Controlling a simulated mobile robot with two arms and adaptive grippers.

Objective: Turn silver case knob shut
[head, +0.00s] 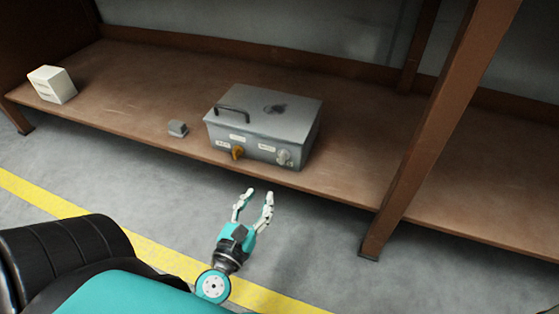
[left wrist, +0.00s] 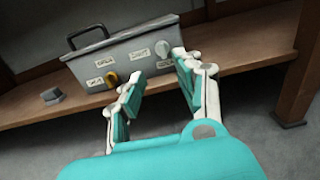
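The silver case (head: 262,108) sits on the brown shelf, lid closed, with a dark handle at its left. A silver knob (head: 284,157) is at the right of its front face, and an orange knob (head: 238,152) is at the left. In the left wrist view the silver knob (left wrist: 162,49) shows between the fingertips, farther off, and the orange knob (left wrist: 111,78) is left of them. My left gripper (head: 256,194) is open and empty, in front of and below the shelf edge, apart from both knobs. My right gripper is not in view.
A small grey block (head: 177,128) lies left of the case. A white box (head: 52,84) stands at the shelf's far left. A brown post (head: 430,140) rises to the right of the case. The floor before the shelf is clear, with a yellow stripe (head: 150,250).

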